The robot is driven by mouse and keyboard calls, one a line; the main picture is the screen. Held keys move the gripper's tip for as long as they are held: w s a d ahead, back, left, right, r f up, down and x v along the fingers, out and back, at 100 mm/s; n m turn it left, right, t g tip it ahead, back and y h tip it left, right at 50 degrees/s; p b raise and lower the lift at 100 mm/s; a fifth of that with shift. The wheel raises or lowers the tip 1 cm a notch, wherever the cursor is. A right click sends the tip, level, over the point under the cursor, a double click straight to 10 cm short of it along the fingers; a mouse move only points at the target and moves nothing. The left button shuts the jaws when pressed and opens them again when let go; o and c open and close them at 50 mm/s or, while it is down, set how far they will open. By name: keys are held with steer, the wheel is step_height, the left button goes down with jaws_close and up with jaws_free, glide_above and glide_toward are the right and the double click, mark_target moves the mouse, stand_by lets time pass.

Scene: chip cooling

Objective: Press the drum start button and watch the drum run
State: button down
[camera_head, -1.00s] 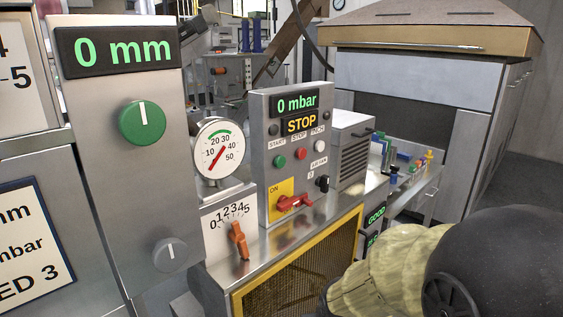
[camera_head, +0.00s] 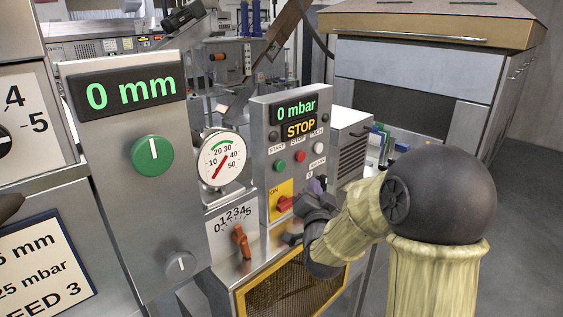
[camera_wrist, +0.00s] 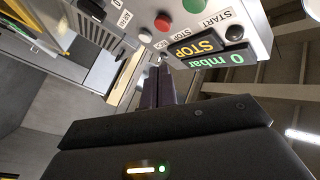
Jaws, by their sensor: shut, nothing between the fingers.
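The control panel (camera_head: 262,135) stands upright in the middle of the head view. Its green START button (camera_head: 279,167) sits left of the red STOP button (camera_head: 300,156). In the wrist view, which is upside down, the green button (camera_wrist: 197,5) is at the top edge, with the red button (camera_wrist: 163,21) beside it. The panel display (camera_head: 300,128) reads 0 mbar and STOP. My gripper (camera_head: 318,186) is low in front of the panel, right of the buttons. Its fingers (camera_wrist: 159,72) are shut and empty, apart from the green button. I cannot make out the drum.
A red switch (camera_head: 284,204) marked ON is low on the panel, close to my gripper. An orange lever (camera_head: 240,241) and a round gauge (camera_head: 222,158) are to the left. A yellow-framed mesh guard (camera_head: 290,290) lies below. A large cabinet (camera_head: 400,75) stands behind.

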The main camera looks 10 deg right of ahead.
mark_target(280, 166)
steer(key=shift+r, duration=0.15)
steer(key=w+a+p, duration=0.1)
steer(key=w+a, duration=0.4)
steer(key=w, duration=0.2)
steer(key=shift+p, duration=0.3)
steer(key=shift+w+a, duration=0.1)
stand_by(2.1)
steer(key=shift+w+a+b, duration=0.25)
steer(key=shift+b, duration=0.1)
steer(key=shift+w+a, duration=0.25)
steer(key=shift+w, duration=0.15)
stand_by(0.9)
steer(key=shift+b, duration=0.3)
steer(key=shift+s+d+b, duration=0.5)
steer(key=shift+s+b, duration=0.05)
steer(key=shift+s, duration=0.15)
